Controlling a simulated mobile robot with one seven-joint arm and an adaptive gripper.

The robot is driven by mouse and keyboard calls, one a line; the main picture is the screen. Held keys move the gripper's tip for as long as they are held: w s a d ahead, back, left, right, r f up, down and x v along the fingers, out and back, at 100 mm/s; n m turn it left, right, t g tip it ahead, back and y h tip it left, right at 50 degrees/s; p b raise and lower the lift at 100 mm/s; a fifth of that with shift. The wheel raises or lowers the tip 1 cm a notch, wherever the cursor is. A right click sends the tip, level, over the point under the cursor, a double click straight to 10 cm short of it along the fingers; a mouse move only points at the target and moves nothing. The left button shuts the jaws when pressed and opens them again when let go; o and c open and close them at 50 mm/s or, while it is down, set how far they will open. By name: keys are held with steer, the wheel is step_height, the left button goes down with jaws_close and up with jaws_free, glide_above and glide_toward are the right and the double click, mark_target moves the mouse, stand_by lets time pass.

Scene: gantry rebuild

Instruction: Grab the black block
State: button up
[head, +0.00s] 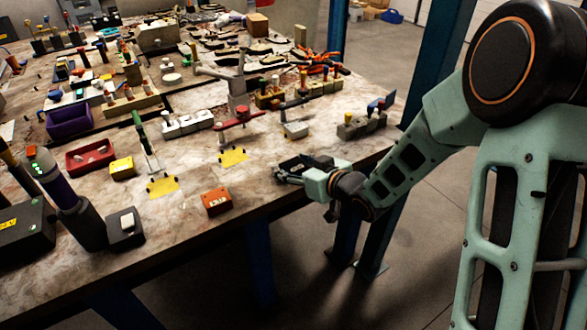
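My gripper (284,174) is over the front right edge of the table, pointing left. It is small and dark in this view, and I cannot tell whether its fingers are apart or whether anything is between them. A black block (126,238) with a white piece on top sits near the front left edge of the table, well to the left of my gripper. A larger black box (24,238) with a yellow label is at the far left. I cannot tell which of the two the task means.
An orange block (216,201) sits on the table (190,235) between my gripper and the black block. A tall dark cylinder (84,222), a red tray (91,158) and a yellow block (122,168) stand at left. Tools crowd the back. Blue posts (436,70) rise behind the table.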

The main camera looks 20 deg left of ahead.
jaws_close()
steer(key=shift+r, duration=0.15)
